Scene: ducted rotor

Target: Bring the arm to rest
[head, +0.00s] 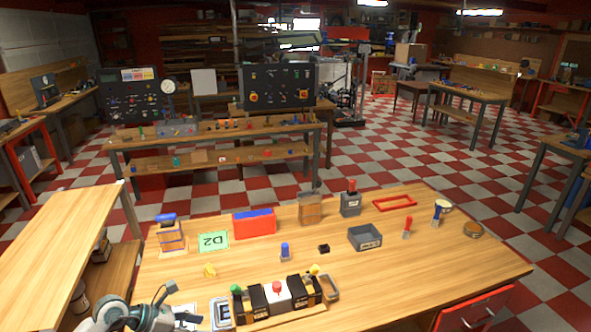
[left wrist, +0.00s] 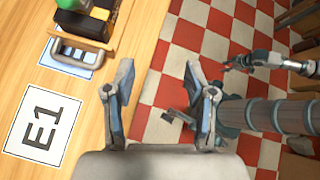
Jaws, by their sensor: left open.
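My left gripper (head: 178,304) is at the bottom left of the head view, low beside the front left of the wooden workbench (head: 420,265). In the left wrist view its two fingers (left wrist: 160,98) stand wide apart with nothing between them. A white card marked E1 (left wrist: 40,124) lies on the bench top to the left of the fingers, apart from them. Past the fingers is checkered floor. Another arm of mine, with a small dark gripper end (left wrist: 238,63), shows at the right of that view; its jaws are too small to read.
A grey loop handle (left wrist: 78,54) sits near the card. A row of black and white blocks (head: 277,292) stands at the bench front. A red box (head: 254,224), a grey bin (head: 365,238) and a green D2 card (head: 213,241) are farther back. A side table (head: 60,235) stands left.

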